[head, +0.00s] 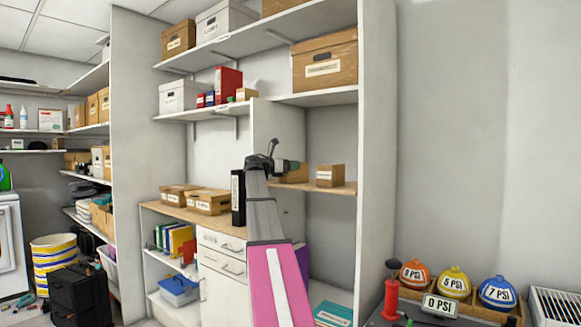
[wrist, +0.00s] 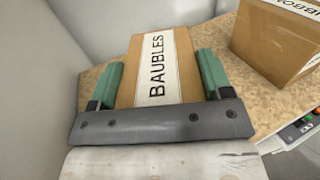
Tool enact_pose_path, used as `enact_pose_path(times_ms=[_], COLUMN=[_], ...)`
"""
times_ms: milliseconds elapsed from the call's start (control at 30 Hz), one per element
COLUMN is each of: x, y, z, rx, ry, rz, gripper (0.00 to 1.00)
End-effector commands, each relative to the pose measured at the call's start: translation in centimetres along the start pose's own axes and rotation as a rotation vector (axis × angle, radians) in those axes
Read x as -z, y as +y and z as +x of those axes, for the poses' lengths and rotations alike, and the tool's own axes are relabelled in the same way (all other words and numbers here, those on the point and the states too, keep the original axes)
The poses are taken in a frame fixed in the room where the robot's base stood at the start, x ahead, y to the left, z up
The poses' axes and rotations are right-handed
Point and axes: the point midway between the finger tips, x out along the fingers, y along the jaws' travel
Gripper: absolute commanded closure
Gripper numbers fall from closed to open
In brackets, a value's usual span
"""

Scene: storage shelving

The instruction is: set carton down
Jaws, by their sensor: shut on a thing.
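A brown carton (wrist: 183,55) with a white "BAUBLES" label stands between the two green fingers of my gripper (wrist: 160,68) in the wrist view. The gripper is shut on its sides. In the head view my gripper (head: 287,166) reaches into the wooden-topped shelf bay, and the held carton (head: 297,174) shows partly behind it. The carton is at the wooden shelf (head: 343,188); whether its base touches the board I cannot tell. The arm hides part of the carton and shelf in the head view.
A second brown carton (head: 330,175), labelled, stands just right of the held one, with a narrow gap; it also shows in the wrist view (wrist: 275,45). A grey divider wall (head: 278,125) bounds the bay at left. A black binder (head: 238,198) stands left of the arm.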

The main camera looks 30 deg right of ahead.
Motion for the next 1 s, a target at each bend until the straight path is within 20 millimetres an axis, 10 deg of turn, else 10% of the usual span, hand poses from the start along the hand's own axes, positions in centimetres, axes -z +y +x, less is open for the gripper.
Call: enact_pose_path(times_ms=[100,133,200,567,1000], x=[0.2,0.2,0.2,0.0,0.0], y=[0.0,0.0,0.0,0.0,0.0], z=[0.0,0.0,0.0,-0.2,-7.9], rx=[0.000,0.000,0.000,-0.001,-0.003], ry=[-0.001,0.000,0.000,0.000,0.000], rz=[-0.001,0.000,0.000,0.000,0.000], gripper=[0.62,0.21,0.02,0.02,0.02])
